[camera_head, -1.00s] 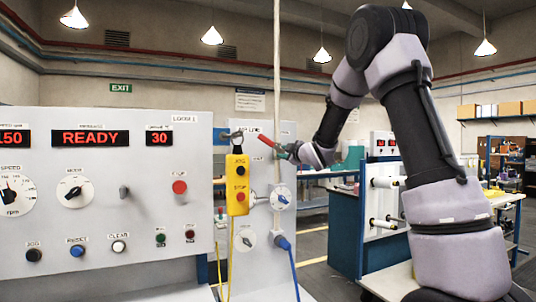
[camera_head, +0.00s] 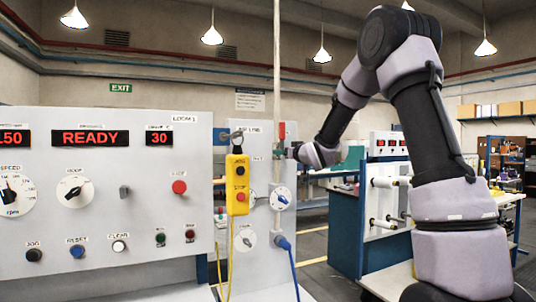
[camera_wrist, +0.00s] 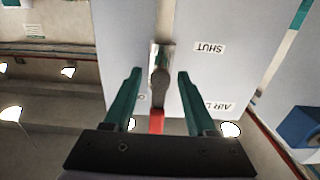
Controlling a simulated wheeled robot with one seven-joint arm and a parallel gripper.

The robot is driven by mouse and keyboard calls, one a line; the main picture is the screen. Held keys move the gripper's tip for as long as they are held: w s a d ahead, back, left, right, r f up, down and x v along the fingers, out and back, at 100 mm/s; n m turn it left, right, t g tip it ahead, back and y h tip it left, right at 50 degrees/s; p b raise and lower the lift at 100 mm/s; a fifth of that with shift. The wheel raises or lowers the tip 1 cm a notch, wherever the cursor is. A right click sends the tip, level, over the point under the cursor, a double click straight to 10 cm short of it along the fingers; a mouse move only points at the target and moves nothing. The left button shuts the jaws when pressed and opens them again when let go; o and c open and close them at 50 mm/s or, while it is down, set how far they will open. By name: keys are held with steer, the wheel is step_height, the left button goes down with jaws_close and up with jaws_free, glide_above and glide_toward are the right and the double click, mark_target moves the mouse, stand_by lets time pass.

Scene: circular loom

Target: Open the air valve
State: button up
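The air valve is on the grey air line panel (camera_head: 262,215). Its red lever handle (camera_head: 282,130) stands roughly upright in the head view. In the wrist view, which is upside down, the red handle (camera_wrist: 157,121) and its grey stem (camera_wrist: 158,85) lie between my two teal fingers. The stem points away from the SHUT label (camera_wrist: 209,48), beside a label starting with O (camera_wrist: 140,97), mostly hidden. My gripper (camera_wrist: 158,75) is open, with gaps on both sides of the handle. In the head view my gripper (camera_head: 281,150) is small and partly hidden.
A yellow pendant (camera_head: 237,185) with buttons hangs left of the valve. A pale vertical pole (camera_head: 277,60) rises at the valve. The loom panel (camera_head: 105,215) reads READY.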

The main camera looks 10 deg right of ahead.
steer(key=v, duration=0.7)
stand_by(0.4)
